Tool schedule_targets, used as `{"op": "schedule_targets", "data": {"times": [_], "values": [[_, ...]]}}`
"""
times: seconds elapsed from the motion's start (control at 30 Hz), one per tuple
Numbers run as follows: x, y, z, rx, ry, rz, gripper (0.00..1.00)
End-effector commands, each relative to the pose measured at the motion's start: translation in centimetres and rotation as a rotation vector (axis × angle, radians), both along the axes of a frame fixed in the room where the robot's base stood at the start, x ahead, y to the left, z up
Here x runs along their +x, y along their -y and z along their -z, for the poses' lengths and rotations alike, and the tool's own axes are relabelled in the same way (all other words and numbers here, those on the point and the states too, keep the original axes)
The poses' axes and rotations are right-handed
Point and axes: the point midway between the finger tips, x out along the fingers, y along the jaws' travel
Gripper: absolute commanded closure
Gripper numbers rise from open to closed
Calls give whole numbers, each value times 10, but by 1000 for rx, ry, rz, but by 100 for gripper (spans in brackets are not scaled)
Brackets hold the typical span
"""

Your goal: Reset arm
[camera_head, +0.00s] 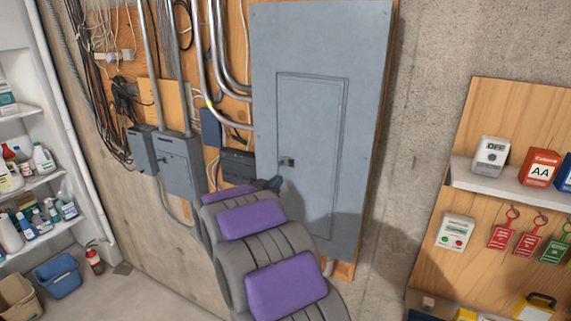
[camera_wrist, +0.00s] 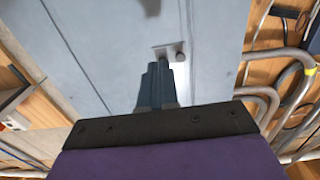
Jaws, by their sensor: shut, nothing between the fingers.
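My arm with purple pads reaches from the bottom of the head view toward the grey electrical panel (camera_head: 360,60). My gripper (camera_head: 274,183) is a small dark shape at the latch (camera_head: 287,162) of the panel's inner door (camera_head: 310,130), which looks closed. In the wrist view, my gripper (camera_wrist: 162,66) is shut with its fingers together, pointing at the small latch (camera_wrist: 179,54). Its tips are close to the latch; I cannot tell whether they touch. The gripper holds nothing. My arm hides the lower left part of the panel.
Grey conduits and smaller boxes (camera_head: 180,165) are on the wall left of the panel. A shelf with bottles (camera_head: 42,158), a blue bin (camera_head: 58,277) and a fire extinguisher (camera_head: 94,261) stand at the left. A wooden board (camera_head: 520,110) with tags and devices hangs at the right.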

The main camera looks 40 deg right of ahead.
Motion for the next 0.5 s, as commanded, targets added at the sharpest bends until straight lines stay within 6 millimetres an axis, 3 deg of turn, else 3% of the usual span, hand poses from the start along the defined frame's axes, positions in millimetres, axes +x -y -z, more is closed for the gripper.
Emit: {"op": "schedule_targets", "data": {"times": [0.4,0.5], "values": [[1,0,0,1,1,-3,100],[7,-8,6,24,2,-45,100]]}}
